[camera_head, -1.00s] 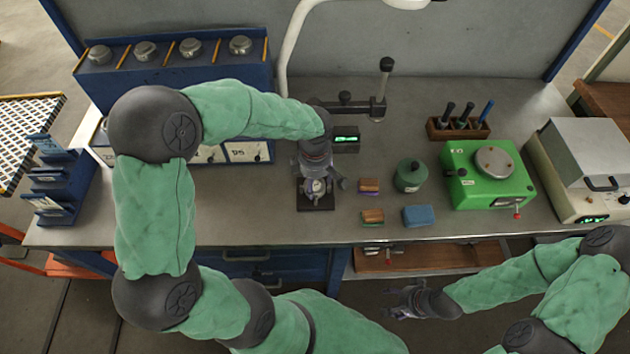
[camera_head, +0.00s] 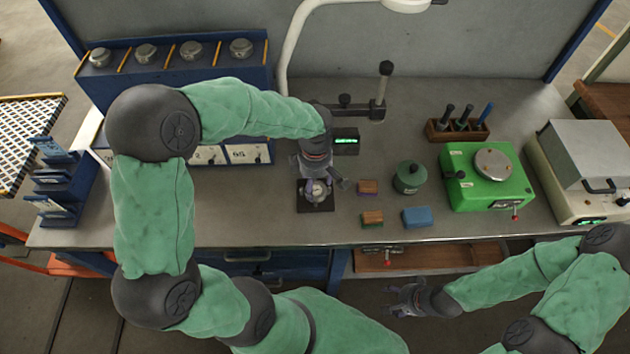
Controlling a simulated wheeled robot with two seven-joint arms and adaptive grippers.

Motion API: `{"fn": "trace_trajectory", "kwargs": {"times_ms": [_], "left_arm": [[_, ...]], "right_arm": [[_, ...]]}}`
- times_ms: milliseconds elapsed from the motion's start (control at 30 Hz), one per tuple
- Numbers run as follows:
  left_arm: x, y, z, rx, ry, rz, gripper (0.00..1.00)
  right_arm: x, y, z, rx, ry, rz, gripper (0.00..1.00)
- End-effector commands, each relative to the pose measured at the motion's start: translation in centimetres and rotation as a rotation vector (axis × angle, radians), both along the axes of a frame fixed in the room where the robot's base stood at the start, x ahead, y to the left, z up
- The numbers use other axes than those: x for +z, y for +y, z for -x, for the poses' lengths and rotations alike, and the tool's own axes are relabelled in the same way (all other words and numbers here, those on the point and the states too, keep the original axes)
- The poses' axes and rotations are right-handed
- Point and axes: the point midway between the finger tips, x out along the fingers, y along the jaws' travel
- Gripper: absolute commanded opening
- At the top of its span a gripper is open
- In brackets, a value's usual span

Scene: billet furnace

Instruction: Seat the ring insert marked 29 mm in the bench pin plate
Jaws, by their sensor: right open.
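My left gripper (camera_head: 317,188) points down over a small dark plate (camera_head: 318,208) on the bench, which looks like the bench pin plate. A small pale round piece, probably the ring insert, shows between or just below its fingertips. The gripper hides part of it, and I cannot read any marking. Whether the fingers grip the piece or stand around it is too small to tell. My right gripper (camera_head: 405,298) is open and empty, in front of the bench edge at the lower right.
A small display box (camera_head: 346,142) and a black stand (camera_head: 378,105) are behind the plate. Brush blocks (camera_head: 372,218), a blue block (camera_head: 417,216), a green canister (camera_head: 408,178) and a green machine (camera_head: 485,178) stand to the right. A blue rack (camera_head: 175,70) is at back left.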

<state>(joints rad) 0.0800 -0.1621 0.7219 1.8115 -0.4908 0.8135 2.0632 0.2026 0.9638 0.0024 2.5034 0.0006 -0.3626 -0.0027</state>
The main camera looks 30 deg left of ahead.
Motion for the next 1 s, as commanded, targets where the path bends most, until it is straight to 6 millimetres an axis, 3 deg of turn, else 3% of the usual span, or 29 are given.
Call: {"fn": "trace_trajectory", "kwargs": {"times_ms": [1000], "left_arm": [[7.4, 0.1, -0.3, 0.002, -0.010, 0.000, 0.70]], "right_arm": [[4.7, 0.0, 0.0, 0.000, 0.000, 0.000, 0.64]]}}
